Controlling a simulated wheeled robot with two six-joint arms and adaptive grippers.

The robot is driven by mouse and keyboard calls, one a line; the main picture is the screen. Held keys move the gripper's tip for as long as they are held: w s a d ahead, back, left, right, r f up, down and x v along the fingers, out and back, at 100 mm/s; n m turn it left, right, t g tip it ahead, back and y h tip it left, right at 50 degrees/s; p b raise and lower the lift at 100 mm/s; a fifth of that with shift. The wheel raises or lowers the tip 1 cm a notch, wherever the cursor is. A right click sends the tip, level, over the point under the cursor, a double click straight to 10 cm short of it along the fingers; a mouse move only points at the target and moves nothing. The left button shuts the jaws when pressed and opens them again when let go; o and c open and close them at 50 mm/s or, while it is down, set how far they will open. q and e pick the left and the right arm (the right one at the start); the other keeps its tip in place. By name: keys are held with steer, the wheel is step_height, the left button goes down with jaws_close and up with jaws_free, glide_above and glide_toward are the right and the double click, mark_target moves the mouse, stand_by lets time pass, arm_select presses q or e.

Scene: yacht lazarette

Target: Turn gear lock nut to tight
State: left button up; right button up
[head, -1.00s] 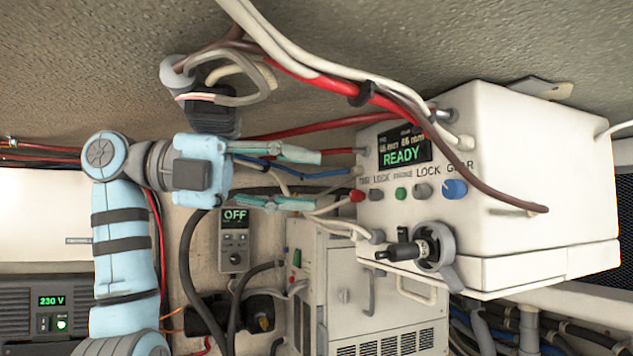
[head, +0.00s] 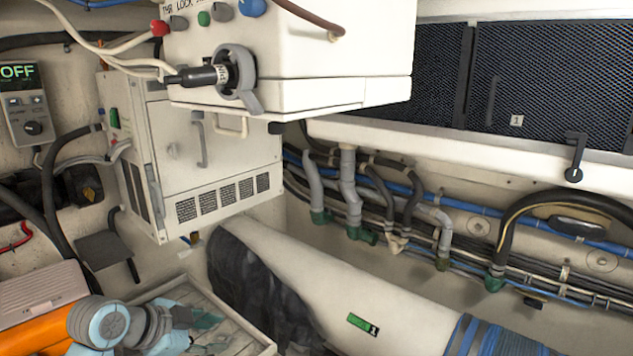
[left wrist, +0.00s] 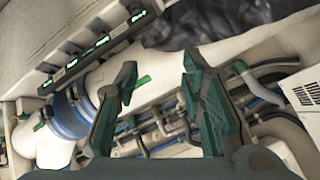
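The white control box (head: 300,50) is at the top of the head view. My left gripper (head: 207,334) is low at the bottom left, well below the box. The left wrist view shows its fingers (left wrist: 160,62) apart and empty. My right gripper is not seen.
A black-handled lever (head: 205,76) on a grey hub sticks out below the knobs. White cables and a brown cable pass close to the box. A white cabinet (head: 230,145) hangs under it. A tray (head: 170,290) and a large white pipe (head: 310,275) lie below.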

arm_select(q)
steer(key=s+a+f+n+g+y, duration=0.1)
steer(key=s+f+n+g+y, duration=0.15)
steer(key=s+f+n, duration=0.9)
steer(key=s+a+f+g+y, duration=0.1)
steer(key=s+f, duration=0.2)
steer(key=s, duration=0.4)
steer(key=s+a+f+n+y, duration=0.1)
steer(key=s+f, duration=0.3)
steer(key=s, duration=0.3)
steer(key=s+a+f+g+y, duration=0.1)
steer(key=s+f+y, duration=0.15)
steer(key=s, duration=0.45)
step_height(320, 180, down, 23)
steer(key=s+a+h+b, duration=0.1)
steer(key=a+b, duration=0.1)
steer(key=b, duration=0.1)
steer(key=s+f+g+b, duration=0.1)
steer(key=s+f+b, duration=0.1)
steer(key=s+f, duration=1.2)
steer(key=shift+a+f+n+g+b, duration=0.25)
steer(key=shift+f+n+g+b, duration=0.1)
steer(key=shift+f+n+b, duration=0.1)
steer(key=shift+s, duration=0.15)
steer(key=shift+c, duration=0.3)
